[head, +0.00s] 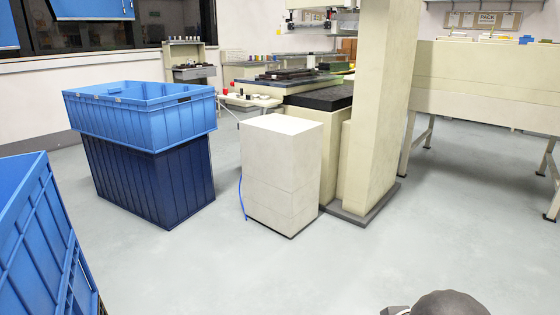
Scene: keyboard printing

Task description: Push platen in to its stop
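A cream printing machine (380,110) with a thick upright column stands right of centre, some way off across the floor. A flat bed (262,84) with dark items on it sticks out to the left from the machine at table height. A black slab (328,97) lies lower, between that bed and the column. I cannot tell which of these is the platen, nor how far in it sits. My gripper is not in view; only a dark rounded part of my own body shows at the bottom right edge.
A cream cabinet (281,175) stands in front of the machine, with a blue cable at its left. Stacked blue crates (150,150) stand left of it, and another blue crate (45,240) is at the near left. A long cream table (480,85) is at right. The near floor is clear.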

